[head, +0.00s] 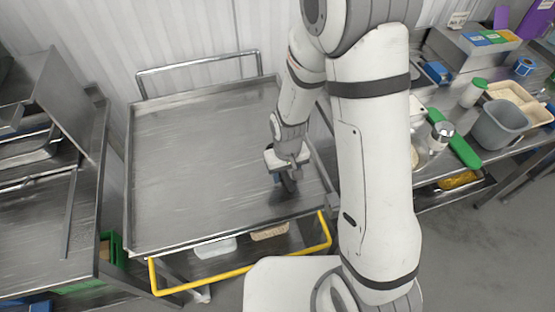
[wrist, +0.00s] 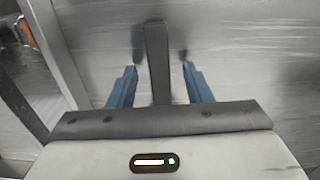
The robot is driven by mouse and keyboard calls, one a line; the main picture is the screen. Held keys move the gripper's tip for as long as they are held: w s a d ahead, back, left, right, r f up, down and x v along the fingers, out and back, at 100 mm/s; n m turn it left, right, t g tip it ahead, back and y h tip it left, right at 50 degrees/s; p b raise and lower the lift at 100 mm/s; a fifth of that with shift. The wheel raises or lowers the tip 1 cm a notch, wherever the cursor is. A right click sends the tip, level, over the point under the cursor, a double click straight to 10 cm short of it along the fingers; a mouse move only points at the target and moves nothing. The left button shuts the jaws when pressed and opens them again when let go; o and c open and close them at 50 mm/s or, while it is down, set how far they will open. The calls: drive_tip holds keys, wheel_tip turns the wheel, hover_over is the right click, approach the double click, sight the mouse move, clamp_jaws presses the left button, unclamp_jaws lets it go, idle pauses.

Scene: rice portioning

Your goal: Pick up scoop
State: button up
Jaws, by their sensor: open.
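My gripper (head: 286,174) is low over the right part of the metal cart top, pointing down. In the wrist view its two blue fingers (wrist: 160,76) are apart. A dark grey bar (wrist: 157,62) stands between them with a gap on each side. It looks like a handle, but I cannot tell for sure that it belongs to the scoop. In the head view a dark piece (head: 289,185) shows just under the gripper. No scoop bowl is clearly visible there, and the gripper hides part of that spot.
The rest of the cart top (head: 195,160) is bare, with a raised rim and a yellow front rail (head: 240,270). A metal bench (head: 50,210) stands at left. The right table holds a grey tub (head: 500,125), a metal cup (head: 441,132) and a green strip (head: 462,150).

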drive_tip(key=shift+r, duration=0.1)
clamp_jaws()
idle(0.3)
drive_tip(key=shift+r, duration=0.1)
wheel_tip(320, 180, up, 16)
drive_tip(key=p, duration=0.3)
idle(0.9)
